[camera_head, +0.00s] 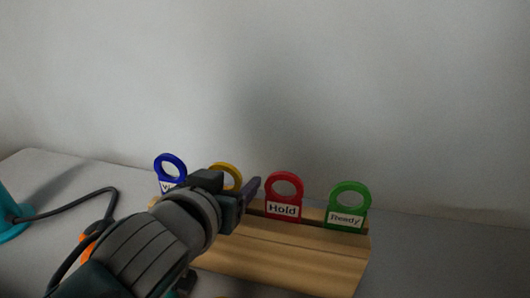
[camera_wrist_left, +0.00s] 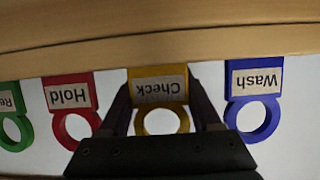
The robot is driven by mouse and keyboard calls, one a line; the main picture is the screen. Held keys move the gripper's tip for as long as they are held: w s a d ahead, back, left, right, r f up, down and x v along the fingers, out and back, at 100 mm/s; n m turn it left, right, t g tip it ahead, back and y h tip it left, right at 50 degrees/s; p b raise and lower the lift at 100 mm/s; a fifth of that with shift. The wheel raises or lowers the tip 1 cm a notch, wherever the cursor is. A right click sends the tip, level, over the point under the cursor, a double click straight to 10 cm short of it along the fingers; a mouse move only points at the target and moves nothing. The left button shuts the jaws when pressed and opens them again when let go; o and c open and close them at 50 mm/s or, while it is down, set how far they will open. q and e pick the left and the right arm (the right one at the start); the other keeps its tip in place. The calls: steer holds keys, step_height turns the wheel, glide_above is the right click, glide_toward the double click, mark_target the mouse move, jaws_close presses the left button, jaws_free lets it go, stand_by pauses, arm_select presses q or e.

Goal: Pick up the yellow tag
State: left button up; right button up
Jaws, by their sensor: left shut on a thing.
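The yellow tag (camera_head: 232,172) stands in the wooden rack (camera_head: 285,262), between the blue tag (camera_head: 170,166) and the red tag (camera_head: 284,184). In the head view my left gripper (camera_head: 232,190) covers most of it, and only its ring top shows. In the left wrist view the yellow tag (camera_wrist_left: 161,88) reads "Check" upside down. My left gripper (camera_wrist_left: 163,105) is shut on it, one finger on each side. The tag's lower edge meets the rack in that view, and I cannot tell whether it is lifted at all. My right gripper is not in view.
The green "Ready" tag (camera_head: 347,205) stands at the rack's right end. The blue "Wash" tag and red "Hold" tag are close to my fingers on either side. A dark cable (camera_head: 85,196) and a teal object (camera_head: 10,212) lie at the left. A plain wall rises behind.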

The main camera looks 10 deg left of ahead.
arm_select(q)
steer(key=c, duration=0.6)
steer(key=shift+o, duration=0.2)
